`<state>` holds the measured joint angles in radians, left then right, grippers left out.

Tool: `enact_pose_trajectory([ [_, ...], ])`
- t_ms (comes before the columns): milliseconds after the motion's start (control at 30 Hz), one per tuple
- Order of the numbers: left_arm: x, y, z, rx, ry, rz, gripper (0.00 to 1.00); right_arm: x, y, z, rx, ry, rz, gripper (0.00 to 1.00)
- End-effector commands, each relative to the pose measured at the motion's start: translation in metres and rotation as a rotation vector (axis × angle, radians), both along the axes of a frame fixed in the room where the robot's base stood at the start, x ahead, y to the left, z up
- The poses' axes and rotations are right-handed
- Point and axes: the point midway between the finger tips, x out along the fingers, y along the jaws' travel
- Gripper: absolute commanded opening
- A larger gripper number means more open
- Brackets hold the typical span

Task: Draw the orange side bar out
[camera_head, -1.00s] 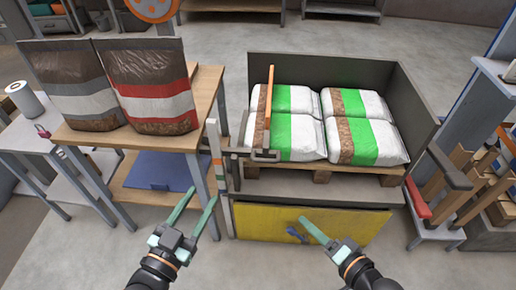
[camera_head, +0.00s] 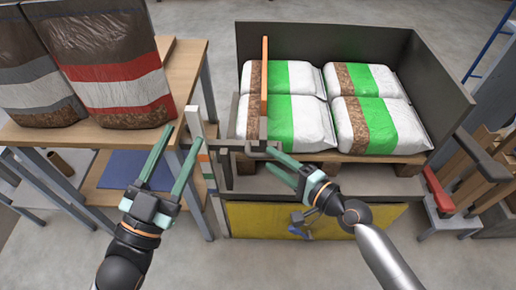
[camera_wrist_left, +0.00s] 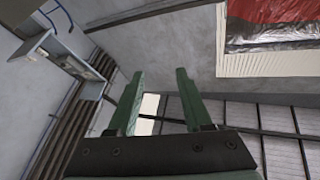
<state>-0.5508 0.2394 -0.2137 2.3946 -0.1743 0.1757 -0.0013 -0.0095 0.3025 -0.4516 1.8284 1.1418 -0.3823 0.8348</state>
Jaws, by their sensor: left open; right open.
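The orange side bar (camera_head: 264,80) runs along the left part of the bagger's grey-walled bay, over the left bags, in the head view. Its near end meets a dark bracket (camera_head: 262,147) at the bay's front left. My right gripper (camera_head: 275,162) is open, with its fingertips close to the bracket; I cannot tell whether they touch it. My left gripper (camera_head: 182,138) is open and empty in front of the wooden table, left of a striped post. In the left wrist view its two green fingers (camera_wrist_left: 159,75) stand apart with nothing between them.
Green-and-white bags (camera_head: 292,118) lie on a pallet in the bay. A yellow panel (camera_head: 340,219) with a blue handle is below. The striped post (camera_head: 204,160) stands beside the wooden table (camera_head: 187,75), which holds large bags.

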Motion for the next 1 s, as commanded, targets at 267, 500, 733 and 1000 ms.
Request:
enact_pose_trajectory([
  [267, -0.015, -0.003, 0.031, 0.002, -0.149, -0.027, 0.5, 0.034, 0.034, -0.008, 0.001, -0.001, 0.0, 0.5],
  [500, -0.023, -0.005, 0.044, 0.004, -0.21, -0.037, 0.5, 0.043, 0.044, -0.009, -0.001, 0.0, 0.0, 0.5],
  [733, -0.023, -0.005, 0.044, 0.003, -0.211, -0.038, 0.5, 0.043, 0.044, -0.009, -0.001, 0.0, 0.0, 0.5],
  [1000, -0.023, -0.005, 0.044, 0.004, -0.211, -0.039, 0.5, 0.042, 0.044, -0.01, -0.002, 0.001, 0.0, 0.19],
])
